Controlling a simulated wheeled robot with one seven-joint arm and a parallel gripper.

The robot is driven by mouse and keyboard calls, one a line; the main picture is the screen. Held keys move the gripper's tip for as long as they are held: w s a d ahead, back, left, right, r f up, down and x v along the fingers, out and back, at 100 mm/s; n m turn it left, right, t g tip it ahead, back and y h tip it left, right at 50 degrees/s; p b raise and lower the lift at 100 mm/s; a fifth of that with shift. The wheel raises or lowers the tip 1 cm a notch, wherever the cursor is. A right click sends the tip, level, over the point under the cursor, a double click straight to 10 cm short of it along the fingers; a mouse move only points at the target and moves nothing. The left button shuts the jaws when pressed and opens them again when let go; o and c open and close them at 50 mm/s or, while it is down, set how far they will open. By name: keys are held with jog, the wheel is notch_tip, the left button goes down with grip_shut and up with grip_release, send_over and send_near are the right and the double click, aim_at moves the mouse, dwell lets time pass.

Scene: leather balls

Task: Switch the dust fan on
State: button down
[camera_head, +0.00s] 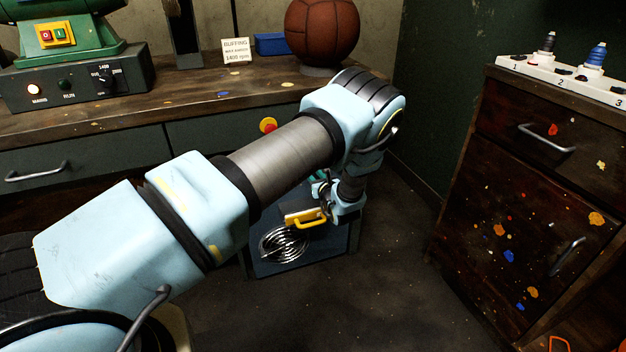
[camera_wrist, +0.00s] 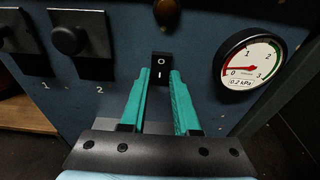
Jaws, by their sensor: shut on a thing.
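The dust fan unit is a blue cabinet (camera_head: 330,250) with a round metal grille (camera_head: 284,244), standing on the floor by the bench. In the wrist view its blue front panel (camera_wrist: 205,40) carries a black rocker switch (camera_wrist: 160,66) marked O above and I below. My gripper (camera_wrist: 161,84) has its teal fingers on either side of this switch, closed on it. Which half of the rocker is pressed in, I cannot tell. The gauge (camera_wrist: 249,67) has its red needle near 0. The round lamp (camera_wrist: 166,11) above the switch looks dark amber. In the head view my arm hides the switch.
Two black slides with knobs, the second a knob (camera_wrist: 68,40), sit left of the switch. The bench (camera_head: 200,95) holds a leather ball (camera_head: 322,30). A paint-spattered drawer cabinet (camera_head: 520,180) stands right; floor between is clear.

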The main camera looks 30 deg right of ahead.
dwell(0.3)
jog(key=c, duration=0.6)
grip_release()
jog(key=shift+c, duration=0.2)
jog(key=v, duration=1)
jog(key=shift+s, duration=0.4)
jog(key=shift+f, duration=0.1)
